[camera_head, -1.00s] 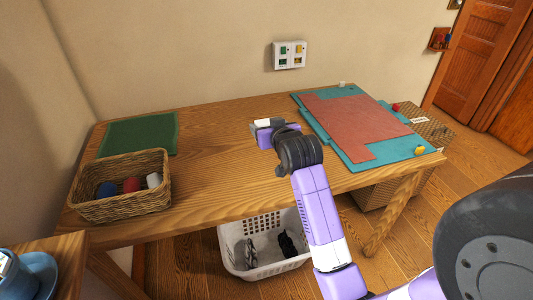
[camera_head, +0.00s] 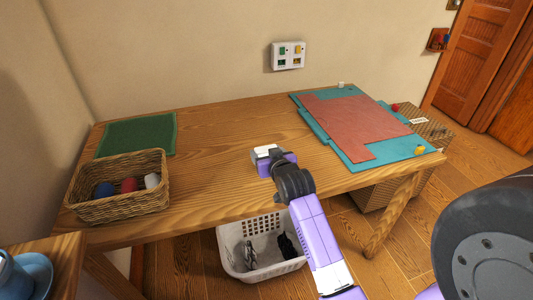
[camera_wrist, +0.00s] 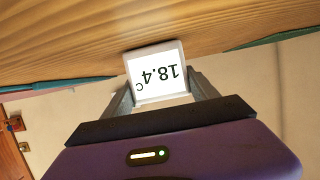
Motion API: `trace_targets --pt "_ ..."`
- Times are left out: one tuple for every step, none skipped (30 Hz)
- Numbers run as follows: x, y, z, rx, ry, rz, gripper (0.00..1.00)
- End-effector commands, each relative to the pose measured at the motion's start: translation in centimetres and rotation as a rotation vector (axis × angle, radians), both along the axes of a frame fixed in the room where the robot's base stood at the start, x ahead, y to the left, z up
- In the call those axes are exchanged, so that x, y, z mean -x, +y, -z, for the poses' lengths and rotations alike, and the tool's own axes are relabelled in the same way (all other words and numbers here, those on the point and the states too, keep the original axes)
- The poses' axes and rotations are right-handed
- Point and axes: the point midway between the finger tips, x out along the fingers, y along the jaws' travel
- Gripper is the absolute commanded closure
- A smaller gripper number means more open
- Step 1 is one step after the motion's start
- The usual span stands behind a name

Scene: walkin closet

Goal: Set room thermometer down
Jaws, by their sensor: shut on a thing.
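The room thermometer (camera_wrist: 156,75) is a small white square block with a display reading 18.4 °C, upside down in the wrist view. My gripper (camera_wrist: 160,92) is shut on it, with one grey finger on each side. In the head view the thermometer (camera_head: 267,152) shows as a small white shape at the end of my purple gripper (camera_head: 275,162), over the middle of the wooden table (camera_head: 215,150). In the wrist view its far edge overlaps the wood surface. I cannot tell whether it touches the table.
A wicker basket (camera_head: 120,205) with yarn balls and a green mat (camera_head: 138,135) are on the left. A teal mat (camera_head: 375,156) with red cloth (camera_head: 355,125) covers the right. A white laundry basket (camera_head: 262,262) stands below the front edge. Bare wood surrounds my gripper.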

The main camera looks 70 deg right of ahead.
Motion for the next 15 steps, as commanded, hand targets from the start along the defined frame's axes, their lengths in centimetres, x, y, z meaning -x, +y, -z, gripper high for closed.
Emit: trace_targets --pt "-0.01 0.00 -0.03 0.001 -0.001 0.000 0.74" --pt "-0.02 0.01 0.04 0.001 -0.001 0.000 0.74" --pt "-0.03 0.01 0.16 0.001 -0.001 -0.001 0.74" --pt "-0.04 0.02 0.27 0.000 0.000 -0.001 0.74" --pt "-0.04 0.03 0.36 0.000 0.000 -0.001 0.74" --pt "-0.04 0.02 0.27 0.000 0.000 -0.001 0.24" --pt "-0.04 0.02 0.27 0.000 0.000 -0.001 0.19" --pt "-0.04 0.02 0.27 0.000 0.000 -0.001 0.13" --pt "-0.03 0.03 0.27 0.000 0.000 -0.001 0.10" --pt "-0.02 0.02 0.27 0.000 0.000 -0.001 0.10" --pt "-0.02 0.02 0.27 0.000 0.000 0.000 0.10" --pt "-0.02 0.02 0.26 0.000 0.000 0.000 0.10" --pt "-0.02 0.01 0.26 0.000 0.000 0.000 0.10" --pt "-0.02 0.01 0.26 0.000 0.000 0.000 0.10" --pt "-0.02 0.01 0.26 0.000 0.000 0.000 0.10"
